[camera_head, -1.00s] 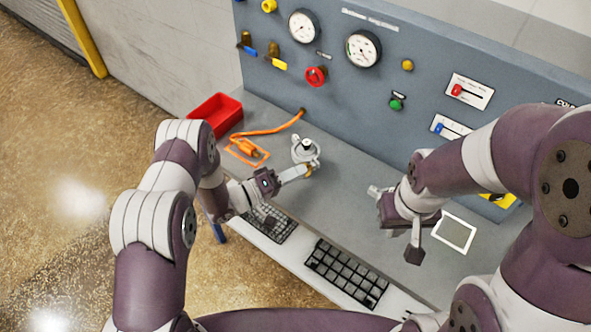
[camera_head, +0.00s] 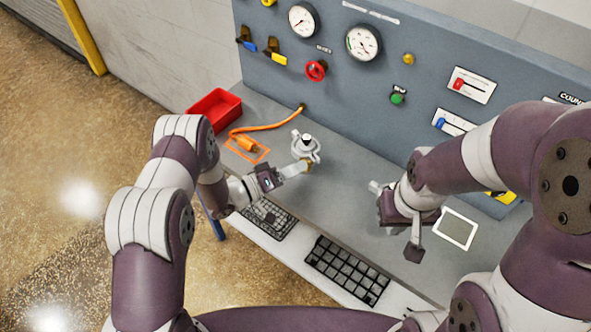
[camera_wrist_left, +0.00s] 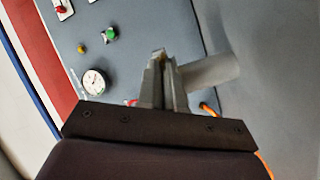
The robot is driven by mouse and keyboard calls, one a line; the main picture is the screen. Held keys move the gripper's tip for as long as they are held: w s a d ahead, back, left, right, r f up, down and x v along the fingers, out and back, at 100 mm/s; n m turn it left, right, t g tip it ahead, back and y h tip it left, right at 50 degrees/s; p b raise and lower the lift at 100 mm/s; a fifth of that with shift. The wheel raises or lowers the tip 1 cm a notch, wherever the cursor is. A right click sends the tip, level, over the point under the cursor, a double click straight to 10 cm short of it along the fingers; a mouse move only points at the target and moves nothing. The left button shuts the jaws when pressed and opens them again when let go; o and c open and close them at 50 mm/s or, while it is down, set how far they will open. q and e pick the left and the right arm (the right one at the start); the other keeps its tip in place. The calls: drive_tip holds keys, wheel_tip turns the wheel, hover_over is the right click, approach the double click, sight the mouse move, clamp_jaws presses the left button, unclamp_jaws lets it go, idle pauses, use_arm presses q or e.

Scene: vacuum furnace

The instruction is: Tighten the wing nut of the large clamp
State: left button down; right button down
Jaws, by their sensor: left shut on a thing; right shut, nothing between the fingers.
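The large clamp (camera_head: 306,147) is a silver ring fitting standing on the grey bench top, with a small brass-coloured wing nut (camera_head: 309,164) on its near side. My left gripper (camera_head: 303,167) reaches in from the left, with its fingertips at the wing nut and shut on it.
A red bin (camera_head: 216,108) and an orange cable (camera_head: 268,127) with its plug in an orange outline lie left of the clamp. Keyboards (camera_head: 345,270) and a white tablet (camera_head: 455,229) are nearer. The panel (camera_head: 335,95) with gauges stands behind.

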use_arm(q)
drive_tip(key=m+b, duration=0.3)
drive_tip(key=m, duration=0.2)
drive_tip(key=shift+f+m, duration=0.15)
drive_tip(key=shift+m, duration=0.15)
drive_tip(key=m+b, duration=0.3)
drive_tip(key=m, duration=0.2)
drive_tip(key=shift+m, duration=0.3)
drive_tip(key=c, duration=1.5)
unclamp_jaws()
drive_tip(key=shift+r, duration=0.2)
drive_tip(key=shift+c, duration=0.2)
